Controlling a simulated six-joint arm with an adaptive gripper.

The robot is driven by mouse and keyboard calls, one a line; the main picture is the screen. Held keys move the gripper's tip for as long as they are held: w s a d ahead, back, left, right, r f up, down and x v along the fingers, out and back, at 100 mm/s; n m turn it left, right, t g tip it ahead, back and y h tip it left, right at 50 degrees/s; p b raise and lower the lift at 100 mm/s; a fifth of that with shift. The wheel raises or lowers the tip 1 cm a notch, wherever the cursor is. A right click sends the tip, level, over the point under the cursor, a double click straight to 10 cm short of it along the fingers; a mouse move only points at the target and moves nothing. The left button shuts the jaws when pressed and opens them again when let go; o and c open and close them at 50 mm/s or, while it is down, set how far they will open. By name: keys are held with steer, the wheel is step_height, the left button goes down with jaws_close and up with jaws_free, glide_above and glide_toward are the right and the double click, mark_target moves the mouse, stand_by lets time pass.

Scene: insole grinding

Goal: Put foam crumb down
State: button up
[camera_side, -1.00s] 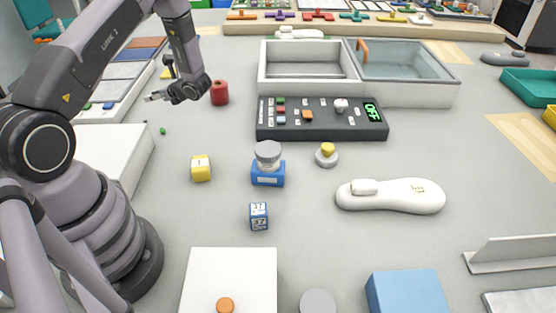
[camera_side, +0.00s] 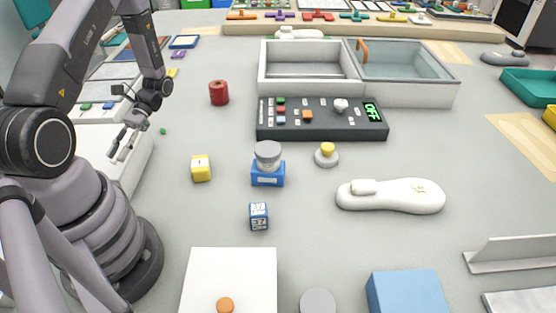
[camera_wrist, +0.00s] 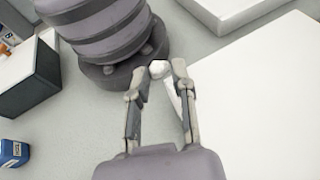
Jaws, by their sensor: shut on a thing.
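A small white lump, which looks like the foam crumb (camera_wrist: 158,69), sits between the fingertips of my gripper (camera_wrist: 160,70) in the wrist view. The fingers are shut on it with a gap the width of the lump. In the side view my gripper (camera_side: 118,152) is at the left, in front of the white slab (camera_side: 93,166), pointing down and toward my base. The crumb cannot be made out there. In the wrist view the slab (camera_wrist: 262,100) fills the right side, and the crumb appears near its left corner; its height above the surface is unclear.
A red cylinder (camera_side: 219,92), a yellow block (camera_side: 201,168) and a blue stand with grey top (camera_side: 267,175) stand to the right. A dark control panel (camera_side: 335,128) lies before two bins (camera_side: 310,85). A tiny green bit (camera_side: 163,131) lies near the slab.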

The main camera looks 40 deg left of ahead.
steer(key=w+d+n+t+h, duration=0.4)
steer(key=w+n+t+h, duration=0.4)
steer(key=w+n+t, duration=0.7)
steer(key=w+a+r+n+t+y, duration=0.1)
steer(key=w+a+n+t+y, duration=0.45)
steer(key=a+n+t, duration=0.35)
steer(key=shift+g, duration=0.3)
steer(key=w+a+f, duration=0.2)
steer(key=w, duration=0.1)
steer(key=w+a+f, duration=0.2)
steer(key=w+f, duration=0.1)
steer(key=w, duration=0.1)
steer(key=w+a+f, duration=0.3)
steer(key=w, duration=0.1)
steer(key=shift+w+a+f, duration=0.1)
steer(key=shift+w+f, duration=0.1)
steer(key=shift+f, duration=0.05)
steer(key=shift+w+a+f, duration=0.25)
steer(key=shift+w+f, duration=0.05)
steer(key=shift+f, duration=0.15)
steer(key=shift+w+f, duration=0.1)
steer(key=shift+f, duration=1.55)
